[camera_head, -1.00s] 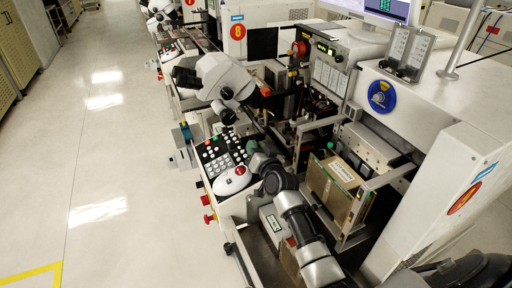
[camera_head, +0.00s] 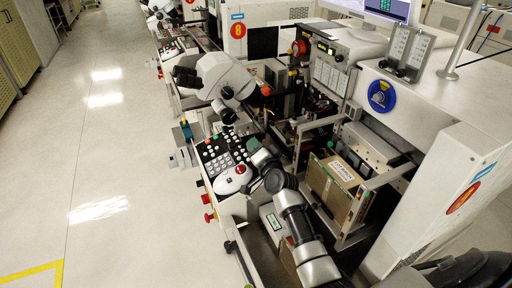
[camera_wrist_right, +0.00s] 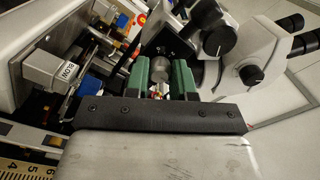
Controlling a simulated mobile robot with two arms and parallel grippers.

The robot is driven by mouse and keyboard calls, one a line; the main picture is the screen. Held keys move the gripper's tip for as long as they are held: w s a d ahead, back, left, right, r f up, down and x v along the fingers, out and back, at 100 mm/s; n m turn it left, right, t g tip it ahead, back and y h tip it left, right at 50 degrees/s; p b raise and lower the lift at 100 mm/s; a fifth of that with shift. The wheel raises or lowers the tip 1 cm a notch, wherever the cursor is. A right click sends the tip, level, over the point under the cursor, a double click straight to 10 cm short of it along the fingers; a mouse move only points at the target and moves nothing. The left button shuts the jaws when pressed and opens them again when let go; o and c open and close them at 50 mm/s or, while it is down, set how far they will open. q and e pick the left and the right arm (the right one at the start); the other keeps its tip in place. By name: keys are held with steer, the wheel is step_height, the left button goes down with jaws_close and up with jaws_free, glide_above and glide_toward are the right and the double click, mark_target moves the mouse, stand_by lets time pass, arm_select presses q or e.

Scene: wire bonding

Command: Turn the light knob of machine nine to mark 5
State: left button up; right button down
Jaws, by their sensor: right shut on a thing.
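My right gripper (camera_head: 252,147) reaches in from the lower right, by the keypad panel and below the microscope of the nearest machine. In the right wrist view its two green fingers (camera_wrist_right: 160,80) are shut on a small grey round knob (camera_wrist_right: 161,72), which sits between their tips. The knob's mark and any scale around it are too small to read. In the head view the knob is hidden by the gripper and too small to make out.
The white microscope (camera_head: 224,77) overhangs close to the gripper and also shows in the right wrist view (camera_wrist_right: 228,40). A keypad panel (camera_head: 222,152) and a white trackball unit (camera_head: 233,179) lie beside it. A brown box (camera_head: 333,187) stands right of my arm. The floor at left is clear.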

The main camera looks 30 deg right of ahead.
stand_by(0.3)
steer(key=c, duration=0.9)
jaws_free()
steer(key=shift+c, duration=0.2)
steer(key=s+b, duration=0.1)
steer(key=s, duration=0.9)
steer(key=shift+s+a+b, duration=0.3)
steer(key=shift+s, duration=0.1)
